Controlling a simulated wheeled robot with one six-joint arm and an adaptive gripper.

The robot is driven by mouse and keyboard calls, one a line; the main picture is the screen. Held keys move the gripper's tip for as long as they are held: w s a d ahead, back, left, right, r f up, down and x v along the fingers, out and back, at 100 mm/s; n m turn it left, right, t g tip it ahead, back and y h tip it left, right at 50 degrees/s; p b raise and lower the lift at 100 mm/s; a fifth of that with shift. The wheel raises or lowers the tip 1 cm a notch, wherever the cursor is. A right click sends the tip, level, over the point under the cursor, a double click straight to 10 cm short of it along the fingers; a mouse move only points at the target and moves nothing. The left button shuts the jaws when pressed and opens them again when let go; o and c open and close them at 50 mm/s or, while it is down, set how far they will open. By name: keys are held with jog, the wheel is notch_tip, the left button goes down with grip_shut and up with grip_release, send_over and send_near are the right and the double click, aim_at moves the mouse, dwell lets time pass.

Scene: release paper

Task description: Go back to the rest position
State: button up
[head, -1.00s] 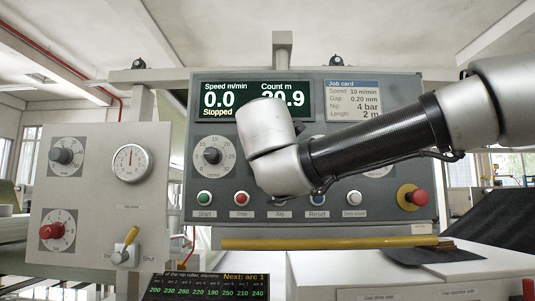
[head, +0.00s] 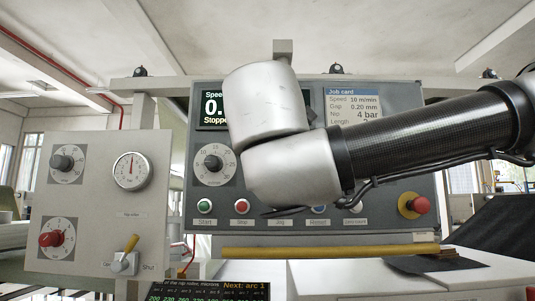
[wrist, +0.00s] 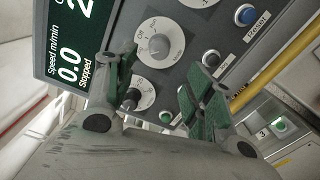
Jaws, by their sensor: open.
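My gripper (wrist: 162,72) shows in the wrist view with its two green-padded fingers apart and nothing between them. The control panel (head: 200,185) stands behind my arm in the head view. The wrist view shows its display (wrist: 70,55), reading 0.0 and Stopped, and a dial (wrist: 160,45) beyond the fingers. In the head view my arm reaches in from the right, and its rounded end link covers much of the display (head: 213,108). My gripper's fingers do not show in the head view.
A grey box (head: 95,200) with a gauge, knobs and a yellow-handled valve (head: 127,255) stands at left. A yellow bar (head: 330,252) lies below the panel. A red stop button (head: 420,204) is at the panel's right. Buttons line the panel's lower edge.

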notch_tip(320, 180, down, 15)
jog(key=d+m+g, duration=0.1)
jog(key=d+g, duration=0.2)
jog(key=g, duration=0.3)
jog(key=d+f+m+g, duration=0.4)
jog(key=d+f, duration=0.5)
jog(key=f, duration=0.2)
jog(key=s+d+f+m+g, duration=0.1)
jog(key=s+d+f+m, duration=0.3)
jog(key=d, duration=0.3)
jog(key=s+d+f+m+g, duration=0.1)
jog(key=s+d+f+m, duration=0.3)
jog(key=d+m, duration=0.2)
jog(key=s+d+f+m+g, duration=0.1)
jog(key=s+d+f+m, duration=0.2)
jog(key=d, duration=0.7)
jog(key=shift+s+d+f+m+g+y, duration=0.15)
jog(key=shift+s+f+m+g+y, duration=0.2)
jog(key=shift+s+m, duration=0.45)
jog(key=shift+w, duration=0.2)
